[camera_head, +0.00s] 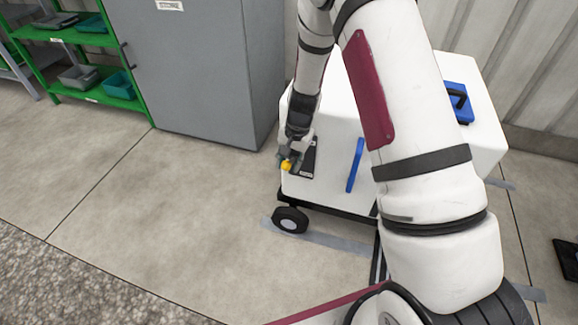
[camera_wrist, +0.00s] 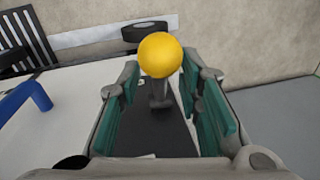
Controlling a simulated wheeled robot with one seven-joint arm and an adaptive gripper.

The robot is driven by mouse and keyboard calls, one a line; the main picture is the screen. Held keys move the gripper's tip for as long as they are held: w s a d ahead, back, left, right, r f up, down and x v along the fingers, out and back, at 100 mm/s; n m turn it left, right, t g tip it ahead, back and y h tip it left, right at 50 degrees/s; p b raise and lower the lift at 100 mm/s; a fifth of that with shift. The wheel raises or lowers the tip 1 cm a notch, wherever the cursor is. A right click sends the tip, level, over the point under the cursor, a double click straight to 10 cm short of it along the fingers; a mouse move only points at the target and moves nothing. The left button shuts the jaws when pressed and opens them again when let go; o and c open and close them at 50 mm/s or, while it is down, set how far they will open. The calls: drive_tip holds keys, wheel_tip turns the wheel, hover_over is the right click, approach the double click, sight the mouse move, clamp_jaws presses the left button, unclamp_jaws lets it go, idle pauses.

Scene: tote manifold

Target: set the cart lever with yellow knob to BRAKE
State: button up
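The yellow knob (camera_head: 287,165) of the lever is at the left end of the white cart (camera_head: 330,130). In the wrist view the yellow knob (camera_wrist: 160,55) sits on a short grey stem above a dark plate (camera_wrist: 155,130) on the cart's face. My gripper (camera_head: 291,157) is at the knob. In the wrist view my gripper (camera_wrist: 165,90) is open, with one teal-padded finger on each side of the stem and a gap visible around it. The plate's BRAKE marking is too small or hidden to read.
A blue handle (camera_head: 355,165) is on the cart's front, and another blue part (camera_head: 460,102) is on top. The cart has a black wheel (camera_head: 290,220). A grey cabinet (camera_head: 190,70) and green shelf (camera_head: 120,90) stand at the left. The floor in front is clear.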

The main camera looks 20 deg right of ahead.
drive_tip(key=shift+f, duration=0.4)
drive_tip(key=shift+a, duration=0.1)
clamp_jaws()
